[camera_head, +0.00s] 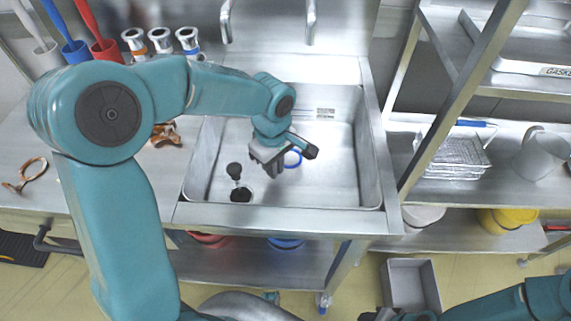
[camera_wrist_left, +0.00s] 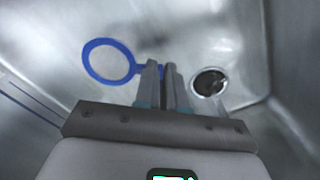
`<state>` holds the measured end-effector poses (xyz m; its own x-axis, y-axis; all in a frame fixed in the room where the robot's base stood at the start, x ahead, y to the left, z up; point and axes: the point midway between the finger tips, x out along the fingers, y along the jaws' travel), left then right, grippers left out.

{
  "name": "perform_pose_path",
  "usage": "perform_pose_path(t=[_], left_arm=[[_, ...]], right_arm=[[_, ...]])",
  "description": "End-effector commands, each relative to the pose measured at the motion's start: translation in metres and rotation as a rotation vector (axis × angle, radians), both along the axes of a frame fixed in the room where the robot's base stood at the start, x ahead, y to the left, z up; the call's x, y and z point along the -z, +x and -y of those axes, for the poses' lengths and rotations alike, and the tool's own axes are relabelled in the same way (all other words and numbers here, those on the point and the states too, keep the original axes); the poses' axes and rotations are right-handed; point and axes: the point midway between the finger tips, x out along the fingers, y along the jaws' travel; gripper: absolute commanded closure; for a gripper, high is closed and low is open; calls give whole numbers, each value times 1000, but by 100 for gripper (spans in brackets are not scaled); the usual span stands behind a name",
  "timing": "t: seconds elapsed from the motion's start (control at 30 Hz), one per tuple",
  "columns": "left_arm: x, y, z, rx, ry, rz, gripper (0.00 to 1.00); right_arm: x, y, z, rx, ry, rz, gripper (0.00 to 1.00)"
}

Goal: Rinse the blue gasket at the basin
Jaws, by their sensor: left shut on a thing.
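The blue gasket (camera_wrist_left: 86,58) is a ring with a short tab, in the left wrist view. My left gripper (camera_wrist_left: 162,68) is shut on the tab, with the ring out to the left of the fingers. In the head view part of the gasket (camera_head: 298,161) shows beside my left gripper (camera_head: 268,165), inside the outline of the steel basin (camera_head: 335,190). The height above the basin floor is hard to tell. The drain (camera_head: 240,194) is near the basin's front left; it also shows in the wrist view (camera_wrist_left: 209,82). My right gripper (camera_head: 380,314) is partly cut off at the bottom edge.
A black stopper (camera_head: 234,170) is by the drain. Two tap spouts (camera_head: 310,22) hang behind the basin. Copper-coloured parts (camera_head: 165,133) lie on the left counter. A wire basket (camera_head: 455,155) and a pitcher (camera_head: 540,155) stand on the right shelf, whose post rises beside the basin.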

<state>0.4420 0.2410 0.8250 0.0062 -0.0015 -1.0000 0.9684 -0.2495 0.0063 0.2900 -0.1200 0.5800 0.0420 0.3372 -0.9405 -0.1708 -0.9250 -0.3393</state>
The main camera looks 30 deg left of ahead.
Motion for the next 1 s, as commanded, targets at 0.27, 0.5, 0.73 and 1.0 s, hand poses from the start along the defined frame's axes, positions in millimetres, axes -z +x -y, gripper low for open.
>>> perform_pose_path(t=[0.27,0.5,0.73,1.0], left_arm=[[-29,0,0,0,-1,3,100],[-50,0,0,-1,-1,2,100],[-70,0,0,-1,-1,2,100],[-94,0,0,-1,-1,2,100]], right_arm=[[-21,0,0,0,0,0,57],[-37,0,0,0,0,0,57],[-52,0,0,0,0,0,57],[-69,0,0,0,0,0,57]])
